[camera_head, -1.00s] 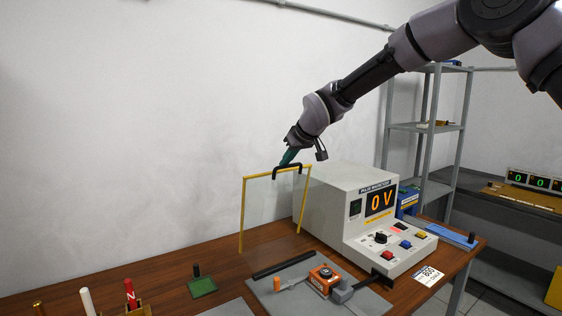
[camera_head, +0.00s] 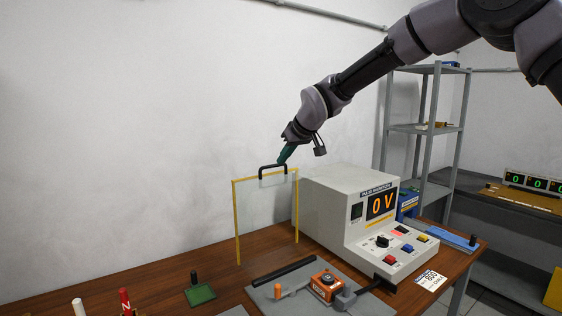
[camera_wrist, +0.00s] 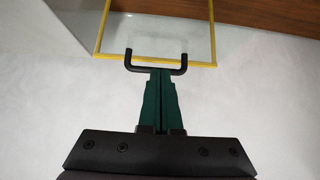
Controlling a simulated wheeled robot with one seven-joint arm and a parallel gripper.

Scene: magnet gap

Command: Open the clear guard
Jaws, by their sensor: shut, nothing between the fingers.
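The clear guard (camera_head: 266,212) is a transparent panel with a yellow frame and a black handle (camera_head: 272,168) on its top edge. It stands upright on the wooden bench, left of the grey meter box. My gripper (camera_head: 283,158) is at the handle, coming from above and right. In the wrist view, the green fingers of my gripper (camera_wrist: 160,76) are together, with their tips at the middle of the black handle (camera_wrist: 156,69). Nothing shows between the fingers. I cannot tell whether the tips touch the handle. The yellow frame (camera_wrist: 199,62) also shows there.
The grey box (camera_head: 350,205) reading "0 V" stands right of the guard. In front lie a black bar (camera_head: 284,271), an orange device (camera_head: 327,285) on a grey plate, and a green block (camera_head: 200,294). A shelf (camera_head: 425,125) stands behind right. The wall behind the guard is bare.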

